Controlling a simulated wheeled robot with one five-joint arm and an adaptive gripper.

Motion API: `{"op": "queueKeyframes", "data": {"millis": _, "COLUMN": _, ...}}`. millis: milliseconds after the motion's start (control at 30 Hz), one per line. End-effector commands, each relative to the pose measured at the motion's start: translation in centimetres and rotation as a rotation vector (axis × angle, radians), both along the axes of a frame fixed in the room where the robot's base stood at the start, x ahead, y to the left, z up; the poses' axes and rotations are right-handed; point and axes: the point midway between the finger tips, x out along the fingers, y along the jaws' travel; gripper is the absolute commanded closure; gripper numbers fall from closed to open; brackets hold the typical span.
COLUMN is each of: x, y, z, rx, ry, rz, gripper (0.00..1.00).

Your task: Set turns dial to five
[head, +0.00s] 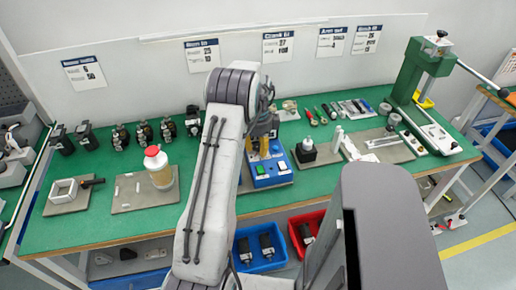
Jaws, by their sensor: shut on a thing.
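A blue control unit (269,180) with a green button and a white button on its front stands on the green bench, just right of my arm. Yellowish and grey parts rise behind its front. I cannot make out the turns dial or its setting. My gripper (266,125) is partly hidden behind my arm, low over the back of this unit. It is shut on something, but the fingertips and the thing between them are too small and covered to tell.
A red-capped bottle (158,172) stands on a grey mat at left. A green press (422,75) stands at right. Several motors, tools and small parts line the back of the bench (95,228). Blue (262,262) and red (296,240) bins are below.

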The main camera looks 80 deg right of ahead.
Motion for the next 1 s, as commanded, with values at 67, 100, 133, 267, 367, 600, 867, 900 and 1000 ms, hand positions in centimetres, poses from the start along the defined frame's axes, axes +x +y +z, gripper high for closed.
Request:
{"op": "queueKeyframes", "data": {"millis": 67, "x": -0.01, "y": 0.09, "z": -0.18, "rx": 0.003, "ry": 0.000, "rz": 0.027, "gripper": 0.99}}
{"op": "queueKeyframes", "data": {"millis": 100, "x": -0.01, "y": 0.09, "z": -0.17, "rx": 0.003, "ry": 0.000, "rz": 0.038, "gripper": 0.99}}
{"op": "queueKeyframes", "data": {"millis": 133, "x": -0.01, "y": 0.09, "z": -0.17, "rx": 0.003, "ry": 0.000, "rz": 0.046, "gripper": 0.99}}
{"op": "queueKeyframes", "data": {"millis": 267, "x": -0.01, "y": 0.10, "z": -0.16, "rx": 0.004, "ry": 0.000, "rz": 0.068, "gripper": 0.99}}
{"op": "queueKeyframes", "data": {"millis": 367, "x": -0.01, "y": 0.10, "z": -0.16, "rx": 0.004, "ry": 0.000, "rz": 0.075, "gripper": 0.99}}
{"op": "queueKeyframes", "data": {"millis": 600, "x": 0.00, "y": 0.11, "z": -0.16, "rx": 0.004, "ry": 0.000, "rz": 0.077, "gripper": 0.99}}
{"op": "queueKeyframes", "data": {"millis": 867, "x": -0.01, "y": 0.09, "z": -0.13, "rx": 0.003, "ry": 0.000, "rz": 0.076, "gripper": 0.53}}
{"op": "queueKeyframes", "data": {"millis": 900, "x": 0.00, "y": 0.08, "z": -0.12, "rx": 0.003, "ry": 0.000, "rz": 0.076, "gripper": 0.49}}
{"op": "queueKeyframes", "data": {"millis": 1000, "x": -0.01, "y": 0.04, "z": -0.08, "rx": 0.002, "ry": -0.001, "rz": 0.076, "gripper": 0.40}}
